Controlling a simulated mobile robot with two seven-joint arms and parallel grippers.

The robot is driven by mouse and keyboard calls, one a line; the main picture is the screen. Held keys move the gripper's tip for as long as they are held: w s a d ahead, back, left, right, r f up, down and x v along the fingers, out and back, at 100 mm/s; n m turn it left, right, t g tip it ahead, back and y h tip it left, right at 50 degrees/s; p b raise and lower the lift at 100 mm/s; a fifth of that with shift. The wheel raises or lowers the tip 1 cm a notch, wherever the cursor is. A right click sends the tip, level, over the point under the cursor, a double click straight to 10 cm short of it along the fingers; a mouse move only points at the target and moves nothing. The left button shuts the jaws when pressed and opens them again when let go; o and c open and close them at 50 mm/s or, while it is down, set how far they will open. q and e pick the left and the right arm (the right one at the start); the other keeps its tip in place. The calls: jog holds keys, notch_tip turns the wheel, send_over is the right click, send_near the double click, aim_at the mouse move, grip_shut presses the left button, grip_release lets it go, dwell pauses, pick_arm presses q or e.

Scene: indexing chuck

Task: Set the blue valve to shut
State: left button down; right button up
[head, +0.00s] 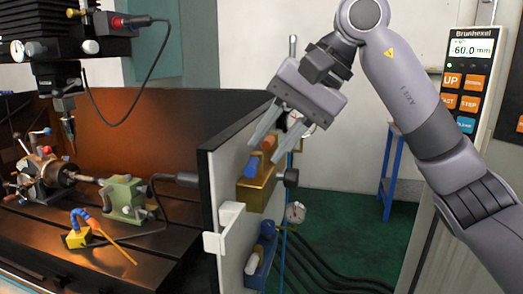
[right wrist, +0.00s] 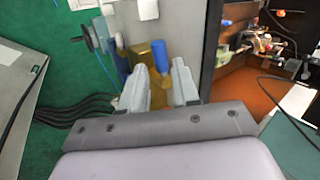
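The blue valve handle (head: 251,169) sits on a brass block (head: 262,188) fixed to the white side panel. In the right wrist view the blue handle (right wrist: 159,56) stands beside the brass block (right wrist: 140,53), just beyond and between the fingertips. Whether a finger touches a handle I cannot tell. My left gripper is not in view.
The machine bed with a green block (head: 124,199) lies left. A control pendant (head: 466,80) is at right. Black hoses cross the green floor (head: 345,225).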

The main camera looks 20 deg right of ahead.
aim_at(253, 160)
jog(key=shift+x, duration=1.4)
grip_shut()
jog(key=shift+w+a+m+t, duration=0.15)
jog(key=shift+a+m+t, duration=0.1)
jog(key=shift+m+t, duration=0.4)
grip_release()
jog(key=v, duration=0.7)
jog(key=shift+r, duration=0.2)
